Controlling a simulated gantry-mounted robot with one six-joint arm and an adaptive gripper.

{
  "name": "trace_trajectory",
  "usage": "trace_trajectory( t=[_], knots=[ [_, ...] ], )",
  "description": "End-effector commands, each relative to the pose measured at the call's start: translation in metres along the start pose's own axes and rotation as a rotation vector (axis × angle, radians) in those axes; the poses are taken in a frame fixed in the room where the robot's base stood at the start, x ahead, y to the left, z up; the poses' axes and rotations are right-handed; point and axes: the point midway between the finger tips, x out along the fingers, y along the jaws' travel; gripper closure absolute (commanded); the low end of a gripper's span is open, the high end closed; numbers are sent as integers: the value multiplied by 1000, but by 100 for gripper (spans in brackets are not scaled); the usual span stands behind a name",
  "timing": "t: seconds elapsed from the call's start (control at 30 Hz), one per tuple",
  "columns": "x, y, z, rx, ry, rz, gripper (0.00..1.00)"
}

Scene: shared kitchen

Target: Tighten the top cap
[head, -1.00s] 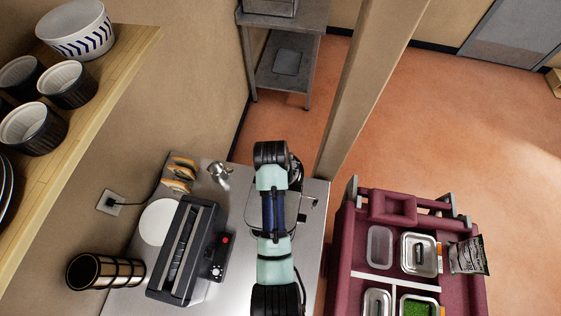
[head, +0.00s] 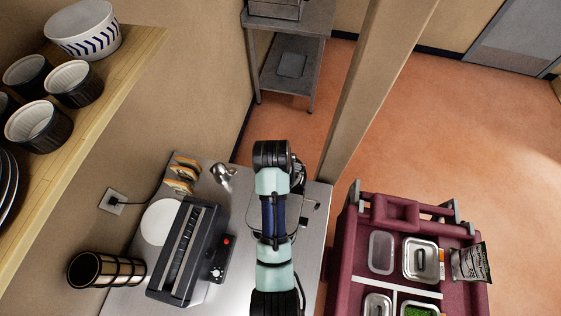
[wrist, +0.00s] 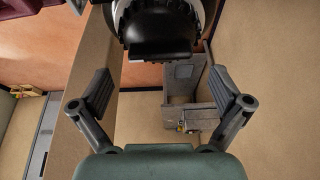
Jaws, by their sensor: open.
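My gripper (wrist: 162,92) is open in the wrist view, its two dark fingers wide apart with nothing between them. A large black rounded part with white sides shows at the top of the wrist view, beyond the fingers; I cannot tell what it is. In the head view my arm stands over the steel counter (head: 218,296), and its gripper end cannot be made out. I cannot identify a top cap in either view. A small shiny metal object (head: 224,173) stands on the counter, left of my arm.
A black appliance (head: 186,250) with a red button, a white plate (head: 160,222) and sandwiches (head: 183,178) are on the counter. A dark-banded cylinder (head: 105,270) is at the left. The shelf (head: 130,50) overhangs upper left. A maroon cart (head: 343,270) with containers stands right, a post (head: 370,100) behind.

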Motion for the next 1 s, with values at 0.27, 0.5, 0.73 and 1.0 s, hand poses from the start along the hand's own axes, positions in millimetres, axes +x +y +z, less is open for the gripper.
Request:
trace_trajectory(
  t=[0.27,0.5,0.73,1.0],
  knots=[
    [-64,0,0,0,2,0,0],
    [-80,0,0,0,0,0,0],
    [-80,0,0,0,0,0,0],
    [-80,0,1,-1,4,-1,0]
  ],
)
